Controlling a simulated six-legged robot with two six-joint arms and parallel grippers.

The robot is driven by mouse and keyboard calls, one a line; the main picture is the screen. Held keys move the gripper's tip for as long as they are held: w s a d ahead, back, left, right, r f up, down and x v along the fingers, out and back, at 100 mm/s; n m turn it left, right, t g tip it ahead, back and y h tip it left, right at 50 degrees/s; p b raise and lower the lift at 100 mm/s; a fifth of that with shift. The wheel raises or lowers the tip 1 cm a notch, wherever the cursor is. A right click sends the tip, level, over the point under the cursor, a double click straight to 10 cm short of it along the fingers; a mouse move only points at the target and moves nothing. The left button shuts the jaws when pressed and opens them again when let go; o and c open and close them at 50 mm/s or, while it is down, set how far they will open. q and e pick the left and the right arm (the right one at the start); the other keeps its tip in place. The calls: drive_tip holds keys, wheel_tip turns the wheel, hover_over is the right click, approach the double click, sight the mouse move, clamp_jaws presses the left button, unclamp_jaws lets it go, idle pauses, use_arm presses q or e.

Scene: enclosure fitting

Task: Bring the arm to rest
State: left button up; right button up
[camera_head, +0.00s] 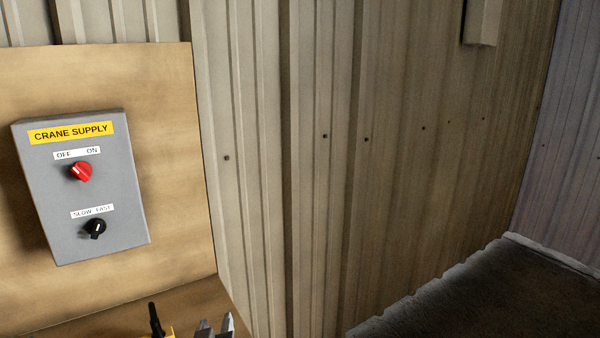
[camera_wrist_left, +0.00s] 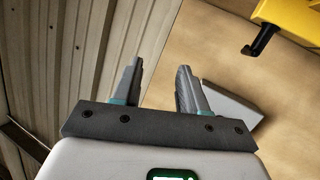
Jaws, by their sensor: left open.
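In the head view my left gripper (camera_head: 217,327) shows only its fingertips at the bottom edge, below and to the right of the grey box. In the left wrist view the two fingers of my left gripper (camera_wrist_left: 157,85) stand apart with nothing between them. The grey CRANE SUPPLY box (camera_head: 84,190) is mounted on a wooden board, apart from the gripper. It has a red OFF/ON knob (camera_head: 81,171) and a black SLOW/FAST knob (camera_head: 95,229). My right gripper is in neither view.
The wooden board (camera_head: 165,130) stands against a corrugated metal wall (camera_head: 400,170). A black upright piece (camera_head: 155,318) sits beside my fingertips. A yellow object (camera_wrist_left: 290,20) with a black hook-like part shows in the wrist view. Dark floor (camera_head: 480,290) is clear at the right.

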use_arm(q)
drive_tip(key=s+d+f+m+g+h, duration=0.1)
drive_tip(key=s+f+g, duration=0.25)
drive_tip(key=f, duration=0.45)
drive_tip(key=s+d+f+g+h+b, duration=0.15)
drive_tip(key=s+f, duration=0.25)
drive_tip(key=f, duration=0.5)
drive_tip(key=s+f+m+g+h, duration=0.1)
drive_tip(key=s+f+g+h, duration=0.2)
drive_tip(key=f, duration=0.5)
drive_tip(key=s+d+f+g, duration=0.1)
drive_tip(key=s+f+g, duration=0.2)
drive_tip(key=s, duration=0.6)
drive_tip(key=s+d+f+g, duration=0.1)
drive_tip(key=s+f+g, duration=0.3)
drive_tip(key=s+f, duration=0.3)
drive_tip(key=shift+s+d+f+h+b, duration=0.15)
drive_tip(key=shift+s+h+b, duration=0.2)
drive_tip(key=shift+s, duration=0.6)
